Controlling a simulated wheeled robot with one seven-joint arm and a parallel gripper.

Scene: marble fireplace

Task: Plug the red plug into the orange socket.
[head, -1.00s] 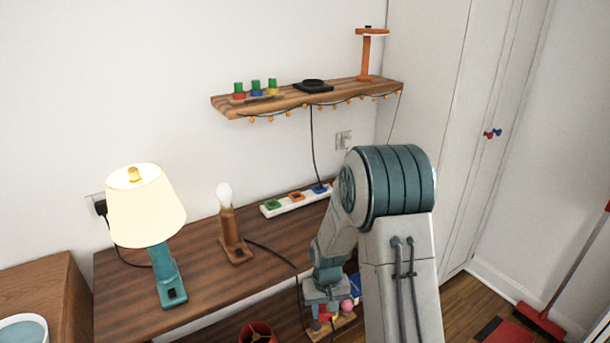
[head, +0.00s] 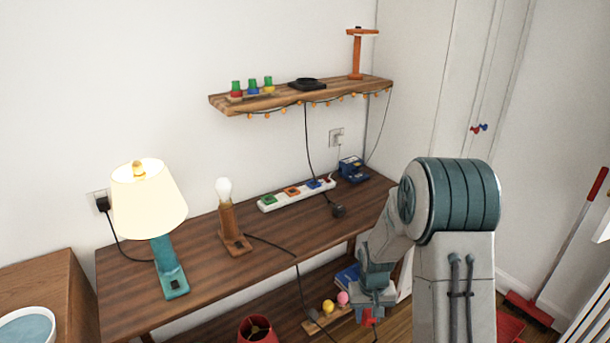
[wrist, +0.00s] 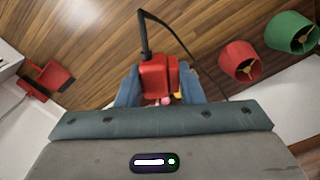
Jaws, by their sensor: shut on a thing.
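My gripper (head: 371,307) is shut on the red plug (head: 368,318), beyond the table's front edge at the lower right of the head view. In the wrist view the red plug (wrist: 158,76) sits between the blue fingers, with a black cord at its far end. The orange socket (head: 292,191) is on a white power strip (head: 283,201) at the back of the table, between a green socket (head: 268,199) and a blue socket (head: 314,183). The plug is well apart from the strip, to its right and lower. The plug's prongs are not clear.
A lit teal lamp (head: 168,265) and a wooden bulb lamp (head: 229,230) stand on the dark table. A black plug (head: 338,211) lies near the strip, with a blue device (head: 352,168) behind it. A shelf (head: 300,97) hangs above. Lampshades (wrist: 240,62) show below.

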